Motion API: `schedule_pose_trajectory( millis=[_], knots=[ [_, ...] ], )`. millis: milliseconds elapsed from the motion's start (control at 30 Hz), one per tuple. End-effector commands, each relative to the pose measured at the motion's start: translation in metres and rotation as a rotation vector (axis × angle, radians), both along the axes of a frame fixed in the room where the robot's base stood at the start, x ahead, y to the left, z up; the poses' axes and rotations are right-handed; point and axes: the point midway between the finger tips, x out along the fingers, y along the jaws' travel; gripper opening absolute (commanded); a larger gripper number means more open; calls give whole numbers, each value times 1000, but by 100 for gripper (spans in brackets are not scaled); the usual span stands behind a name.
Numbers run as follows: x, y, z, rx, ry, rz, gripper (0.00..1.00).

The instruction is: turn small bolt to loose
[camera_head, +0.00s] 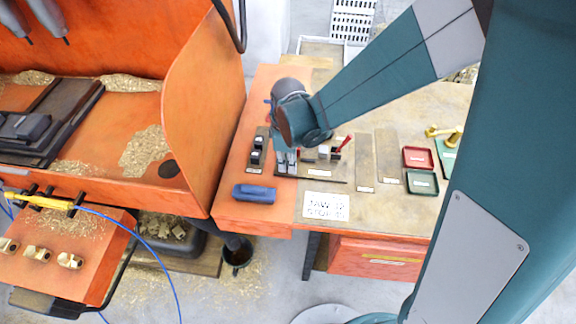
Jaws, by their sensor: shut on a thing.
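My gripper (286,161) points down over the left end of a dark fixture board (319,179) on the bench. It is shut on a small part there, seemingly the small bolt, which the fingers and wrist hide. I cannot tell the bolt's turn position. To the right of the fingers, small grey blocks (323,152) and a red-handled lever (344,143) stand on the same board.
A dark plate with two block-like switches (257,150) lies left of the gripper. A blue block (254,194) and a white sign (326,206) lie in front. Red (418,158) and green (422,183) trays stand right. The orange machine wall (203,110) rises left.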

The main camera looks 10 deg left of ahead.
Motion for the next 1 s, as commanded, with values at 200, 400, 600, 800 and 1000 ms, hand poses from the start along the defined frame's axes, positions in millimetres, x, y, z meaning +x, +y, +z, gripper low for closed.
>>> schedule_pose_trajectory(
  millis=[200, 400, 600, 800, 1000],
  knots=[
    [0, 0, 0, 0, 0, 75, 0],
    [0, 0, 0, 0, 0, 94, 0],
    [0, 0, 0, 0, 0, 93, 0],
    [0, 0, 0, 0, 0, 93, 22],
    [0, 0, 0, 0, 0, 92, 25]
  ],
)
